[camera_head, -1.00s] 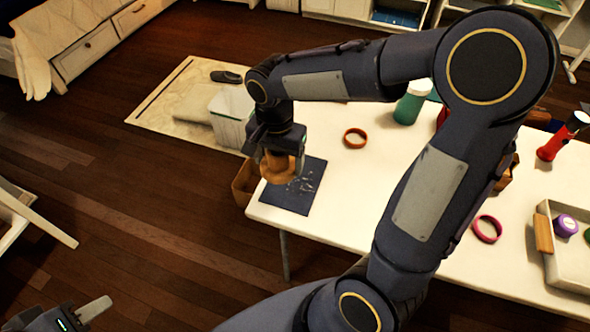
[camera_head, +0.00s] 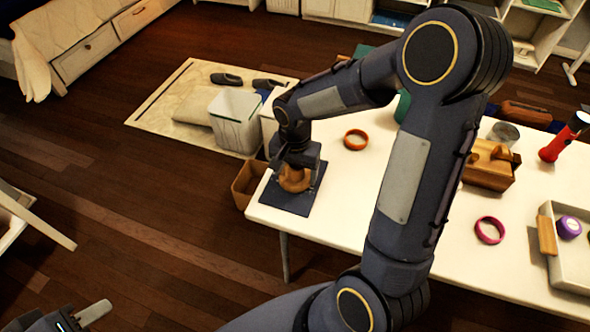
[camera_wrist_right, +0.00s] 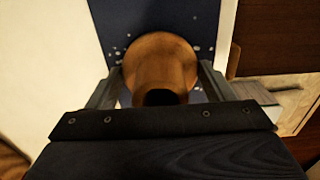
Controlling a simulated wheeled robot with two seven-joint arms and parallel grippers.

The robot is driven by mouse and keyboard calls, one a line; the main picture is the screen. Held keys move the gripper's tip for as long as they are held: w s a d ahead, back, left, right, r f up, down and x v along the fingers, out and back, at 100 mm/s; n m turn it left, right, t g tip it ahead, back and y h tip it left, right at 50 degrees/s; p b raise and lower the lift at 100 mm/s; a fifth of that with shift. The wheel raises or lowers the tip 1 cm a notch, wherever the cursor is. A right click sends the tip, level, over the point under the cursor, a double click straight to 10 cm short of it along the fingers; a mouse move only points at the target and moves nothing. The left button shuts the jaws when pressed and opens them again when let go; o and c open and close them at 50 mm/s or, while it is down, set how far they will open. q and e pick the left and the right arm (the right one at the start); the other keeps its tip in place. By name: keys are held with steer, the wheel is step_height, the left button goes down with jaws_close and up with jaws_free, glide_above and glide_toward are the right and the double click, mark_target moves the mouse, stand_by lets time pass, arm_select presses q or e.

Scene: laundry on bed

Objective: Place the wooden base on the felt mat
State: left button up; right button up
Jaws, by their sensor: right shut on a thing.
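The wooden base (camera_head: 293,180) is a round brown piece with a narrower upper part. My right gripper (camera_head: 297,170) is shut on it, over the dark blue felt mat (camera_head: 287,201) at the near left corner of the white table. In the right wrist view the wooden base (camera_wrist_right: 160,62) sits between the two fingers (camera_wrist_right: 160,88), with the speckled felt mat (camera_wrist_right: 125,18) beneath. I cannot tell whether its underside touches the mat. My left gripper (camera_head: 82,319) is at the bottom left, partly cut off, away from the table; its jaw opening is not clear.
The white table (camera_head: 345,210) holds an orange ring (camera_head: 356,139), a pink ring (camera_head: 489,230), a wooden box (camera_head: 488,168), a red flashlight (camera_head: 563,138) and a grey tray (camera_head: 572,275). A cardboard box (camera_head: 248,183) and white bin (camera_head: 236,122) stand beyond the table's left end.

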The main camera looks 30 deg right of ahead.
steer(key=shift+f, duration=0.15)
steer(key=o, duration=1)
steer(key=shift+r, duration=0.35)
step_height(320, 180, up, 11)
steer(key=p, duration=0.2)
steer(key=s+a+r+n+t+y, duration=0.1)
steer(key=s+n+t, duration=0.1)
steer(key=s, duration=0.3)
steer(key=s+a+r+n+t+y, duration=0.1)
steer(key=s+n, duration=0.2)
steer(key=s, duration=0.3)
steer(key=s+a+r+n+t+y, duration=0.1)
steer(key=s+a+n+t, duration=0.1)
steer(key=s, duration=0.4)
steer(key=shift+r+n+t+y, duration=0.15)
steer(key=shift+n+t+y, duration=0.2)
steer(key=shift+n, duration=0.35)
